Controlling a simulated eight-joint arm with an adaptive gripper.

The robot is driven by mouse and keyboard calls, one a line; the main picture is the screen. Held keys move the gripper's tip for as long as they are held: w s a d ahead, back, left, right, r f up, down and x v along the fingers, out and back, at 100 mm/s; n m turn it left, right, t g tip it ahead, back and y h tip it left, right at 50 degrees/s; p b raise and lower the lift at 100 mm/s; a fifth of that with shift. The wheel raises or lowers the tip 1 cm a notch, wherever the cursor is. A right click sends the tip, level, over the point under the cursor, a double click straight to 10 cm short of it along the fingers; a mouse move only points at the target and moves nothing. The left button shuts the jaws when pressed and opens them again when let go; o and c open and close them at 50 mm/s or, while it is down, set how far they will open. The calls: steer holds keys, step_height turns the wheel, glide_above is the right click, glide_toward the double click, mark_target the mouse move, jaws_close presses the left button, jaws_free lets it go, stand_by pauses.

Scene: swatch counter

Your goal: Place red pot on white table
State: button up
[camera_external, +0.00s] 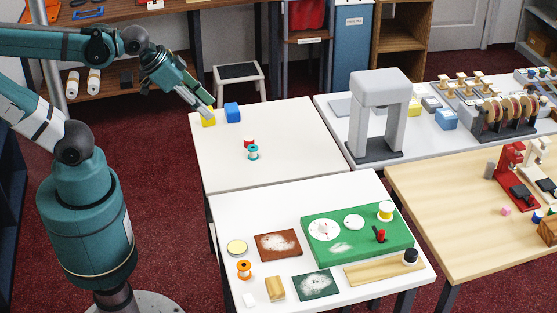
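No red pot is plain to me. One small red item (249,141) sits on the middle white table (300,160), just behind a teal spool (253,153) that partly hides it. Another small red item (380,236) with a dark part stands on the green board (315,240) on the front white table (225,215). My gripper (207,111) points down at the back left of the middle table, right at a yellow block (208,119). It is well away from both red items. Whether its fingers touch the block or are parted is too small to tell.
A blue block (232,112) sits right of the yellow one. The green board carries white discs and a yellow-and-white spool (385,210). A tall grey arch (381,105) stands right of the middle table. The middle table's right and front areas are clear.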

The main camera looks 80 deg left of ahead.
steer(key=shift+w+a, duration=0.1)
steer(key=m+g+h, duration=0.1)
steer(key=m+g, duration=0.5)
steer(key=m, duration=0.3)
glide_above(247, 139)
steer(key=f, duration=2.2)
steer(key=shift+s+f, duration=0.2)
steer(key=shift+f, duration=0.2)
steer(key=shift+a+f, duration=0.1)
steer(key=shift+f, duration=0.25)
steer(key=shift+w+f, duration=0.1)
steer(key=shift+f, duration=1.15)
